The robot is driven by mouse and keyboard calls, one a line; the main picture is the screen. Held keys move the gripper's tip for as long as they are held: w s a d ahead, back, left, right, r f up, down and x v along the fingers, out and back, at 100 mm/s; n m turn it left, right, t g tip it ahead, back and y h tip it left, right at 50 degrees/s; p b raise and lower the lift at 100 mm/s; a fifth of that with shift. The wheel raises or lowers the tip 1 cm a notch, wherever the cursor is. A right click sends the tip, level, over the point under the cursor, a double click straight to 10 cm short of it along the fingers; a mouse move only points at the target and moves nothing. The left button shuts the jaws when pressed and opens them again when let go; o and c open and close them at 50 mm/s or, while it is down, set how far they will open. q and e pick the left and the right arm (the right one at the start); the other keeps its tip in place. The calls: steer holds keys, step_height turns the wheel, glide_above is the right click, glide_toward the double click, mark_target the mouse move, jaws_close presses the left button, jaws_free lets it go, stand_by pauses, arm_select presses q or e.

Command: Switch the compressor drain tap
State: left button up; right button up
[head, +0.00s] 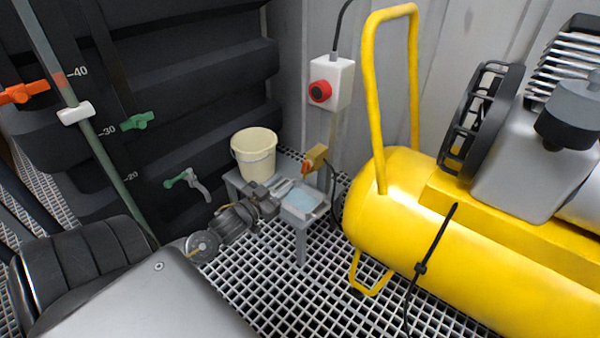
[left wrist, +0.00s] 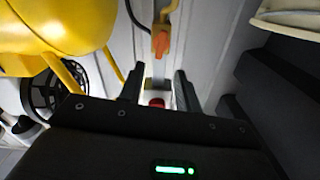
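The likely drain tap is a brass-coloured block (head: 316,156) with an orange lever, left of the compressor's yellow tank (head: 400,205) and below a switch box. It also shows in the left wrist view as a brass body with an orange lever (left wrist: 161,43), beyond my fingertips. My left gripper (head: 284,187) is just below and left of the tap in the head view, beside a shallow tray. In the left wrist view its two dark fingers (left wrist: 159,88) stand apart with nothing between them touching. I see no contact with the tap. My right gripper is not in view.
A grey stand carries a cream bucket (head: 253,153) and a shallow tray (head: 304,203) with a bluish surface. A white box with a red button (head: 320,91) hangs above. Green-handled (head: 183,178) and orange-handled (head: 22,92) valves are at the left. Open grating floor (head: 335,275) lies in front.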

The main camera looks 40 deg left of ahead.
mark_target(303, 167)
arm_select(q)
steer(key=w+b, duration=0.3)
steer(key=w, duration=0.6)
steer(key=shift+a, duration=0.15)
steer(key=shift+c, duration=0.2)
jaws_close()
